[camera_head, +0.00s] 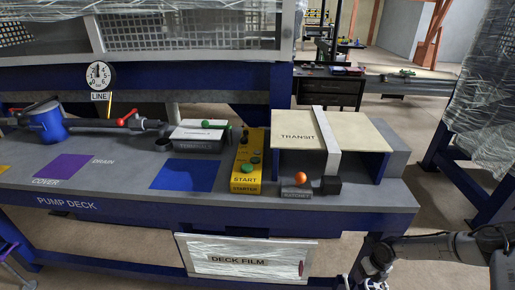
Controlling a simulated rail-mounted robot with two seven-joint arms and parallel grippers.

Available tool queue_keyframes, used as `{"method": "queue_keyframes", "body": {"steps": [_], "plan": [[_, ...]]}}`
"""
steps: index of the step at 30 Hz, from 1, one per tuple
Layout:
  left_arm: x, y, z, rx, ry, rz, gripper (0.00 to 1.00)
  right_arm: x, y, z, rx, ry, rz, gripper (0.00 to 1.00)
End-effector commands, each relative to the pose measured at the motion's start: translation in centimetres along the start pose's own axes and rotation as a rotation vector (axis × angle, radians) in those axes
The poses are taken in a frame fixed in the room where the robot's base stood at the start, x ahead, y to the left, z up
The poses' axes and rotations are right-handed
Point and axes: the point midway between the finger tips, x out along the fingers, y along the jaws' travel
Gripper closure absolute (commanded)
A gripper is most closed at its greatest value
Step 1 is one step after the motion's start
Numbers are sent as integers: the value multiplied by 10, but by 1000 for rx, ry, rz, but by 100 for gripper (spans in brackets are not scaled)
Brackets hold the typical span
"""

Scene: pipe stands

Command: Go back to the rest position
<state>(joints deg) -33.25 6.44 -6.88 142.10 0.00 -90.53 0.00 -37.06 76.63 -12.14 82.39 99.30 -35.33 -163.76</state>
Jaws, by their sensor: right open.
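My right gripper (374,278) shows at the bottom right, at the end of my dark arm, in front of the bench and below its top near the right leg. It is open and nothing shows in it. My left gripper is not in view. The bench marked PUMP DECK (120,205) runs across the view, and its objects stand apart from my right gripper.
On the bench are a blue pump (46,124), a yellow START box (248,165), a TRANSIT stand (297,125) and an orange ball (300,178). A DECK FILM panel (235,272) hangs below. A wrapped rack (484,100) stands right. Floor shows between bench and rack.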

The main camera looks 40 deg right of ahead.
Motion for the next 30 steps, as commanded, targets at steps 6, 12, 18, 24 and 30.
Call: {"method": "queue_keyframes", "body": {"steps": [6,12,18,24,30], "plan": [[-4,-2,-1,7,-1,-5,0,2,6,-10,22,20,7,40],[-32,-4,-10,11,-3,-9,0,13,54,-83,200,153,37,40],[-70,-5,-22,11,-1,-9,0,8,140,-174,487,268,16,40],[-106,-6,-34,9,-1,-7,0,-25,227,-230,828,252,-13,40],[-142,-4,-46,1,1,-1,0,-86,306,-254,1269,138,18,40]]}}
